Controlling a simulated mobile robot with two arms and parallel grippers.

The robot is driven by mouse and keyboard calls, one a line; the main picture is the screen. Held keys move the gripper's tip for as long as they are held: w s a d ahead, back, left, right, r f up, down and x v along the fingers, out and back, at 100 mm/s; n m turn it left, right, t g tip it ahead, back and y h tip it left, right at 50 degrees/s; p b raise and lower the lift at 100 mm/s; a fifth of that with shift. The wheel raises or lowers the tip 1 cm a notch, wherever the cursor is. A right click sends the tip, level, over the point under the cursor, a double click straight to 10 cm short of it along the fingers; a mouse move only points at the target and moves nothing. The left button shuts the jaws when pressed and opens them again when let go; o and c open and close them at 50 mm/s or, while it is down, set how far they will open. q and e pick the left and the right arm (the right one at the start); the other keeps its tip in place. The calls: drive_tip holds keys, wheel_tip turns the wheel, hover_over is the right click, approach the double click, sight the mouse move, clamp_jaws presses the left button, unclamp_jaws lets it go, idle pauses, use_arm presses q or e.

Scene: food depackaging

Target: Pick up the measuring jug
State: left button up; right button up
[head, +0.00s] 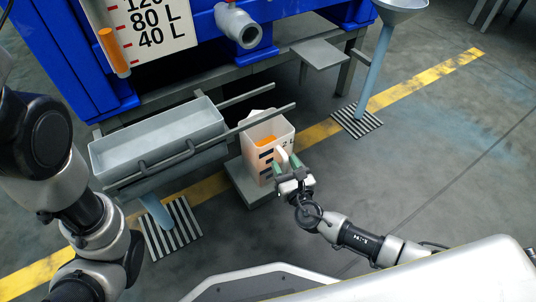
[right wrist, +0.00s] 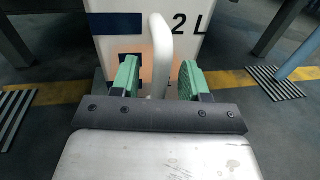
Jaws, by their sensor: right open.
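The measuring jug (head: 258,148) is a white, upright container with dark marks, a "2 L" label and something orange showing inside. It stands on a low grey block (head: 243,184) beneath the two grey rails. My right gripper (head: 289,168) is at the jug's handle, with its green fingers open. In the right wrist view the white handle (right wrist: 160,55) of the jug rises between the two green fingers of the gripper (right wrist: 159,80), with gaps on both sides. My left arm is at the left of the head view, but its gripper is not visible.
A grey trough (head: 160,140) stands left of the jug on a striped-base post. Grey rails (head: 262,115) run close over the jug. A blue tank with a volume scale (head: 150,25) and outlet pipe (head: 240,25) is behind. A funnel stand (head: 375,65) is at right. Floor at right is clear.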

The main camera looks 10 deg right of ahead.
clamp_jaws()
drive_tip(key=shift+r, duration=0.15)
idle(0.4)
